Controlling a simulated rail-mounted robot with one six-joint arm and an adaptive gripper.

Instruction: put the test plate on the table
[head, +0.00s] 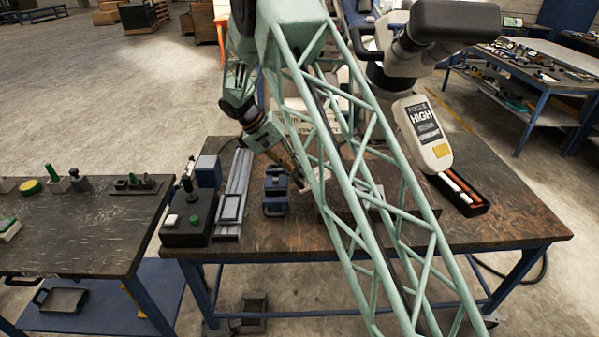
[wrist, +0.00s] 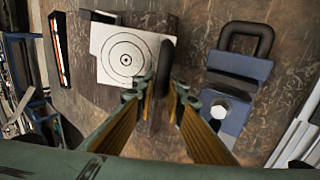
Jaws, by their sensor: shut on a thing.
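The test plate (wrist: 123,56) is a pale square with black concentric rings, seen in the wrist view. A dark upright grip piece (wrist: 160,75) runs along its right edge. My gripper (wrist: 160,90) has its two fingers on either side of that grip piece, shut on it, with the plate beyond the tips. In the head view my gripper (head: 299,180) is low over the right-hand table (head: 520,226), mostly beside the green lattice frame, which hides most of the plate. I cannot tell whether the plate touches the tabletop.
A blue block with a dark handle (head: 275,192) stands left of my gripper. A microscope (head: 421,120) and a black tray with red and white pieces (head: 465,197) are on the right. A black device (head: 188,215) stands at the table's left end. The front right tabletop is clear.

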